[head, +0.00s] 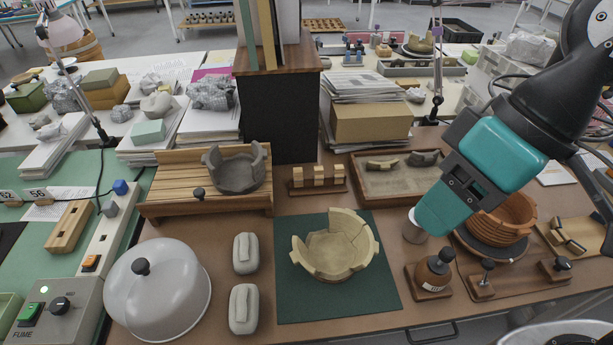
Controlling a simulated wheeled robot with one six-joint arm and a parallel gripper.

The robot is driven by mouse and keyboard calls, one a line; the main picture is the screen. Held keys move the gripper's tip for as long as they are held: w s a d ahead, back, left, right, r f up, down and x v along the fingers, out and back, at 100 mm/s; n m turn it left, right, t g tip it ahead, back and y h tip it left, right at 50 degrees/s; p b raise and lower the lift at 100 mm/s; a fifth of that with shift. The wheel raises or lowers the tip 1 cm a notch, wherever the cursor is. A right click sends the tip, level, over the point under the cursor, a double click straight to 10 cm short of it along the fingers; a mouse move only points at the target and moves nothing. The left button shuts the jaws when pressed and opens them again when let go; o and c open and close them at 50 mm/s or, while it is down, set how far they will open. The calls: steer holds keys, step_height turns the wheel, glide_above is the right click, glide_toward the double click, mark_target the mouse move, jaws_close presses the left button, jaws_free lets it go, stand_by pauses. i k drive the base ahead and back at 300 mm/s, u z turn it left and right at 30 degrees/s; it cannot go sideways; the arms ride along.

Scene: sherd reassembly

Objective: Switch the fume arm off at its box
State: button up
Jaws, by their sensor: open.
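The grey fume box (76,325), lettered FUME, sits at the lower left corner on the green mat. My gripper (437,214), teal and black, is on the right side, above the table near a white cup, far from the box. It is open, and nothing shows in it. The fume arm itself cannot be made out for sure.
A white dome lid (158,290) with a black knob stands just right of the box. A white strip (108,225) with an orange switch (90,263) lies behind. A sherd bowl (335,245) on a green mat and two grey pieces lie between the box and my gripper.

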mark_target(32, 308)
steer(key=u, duration=2.85)
steer(key=i, duration=0.4)
steer(key=z, duration=0.9)
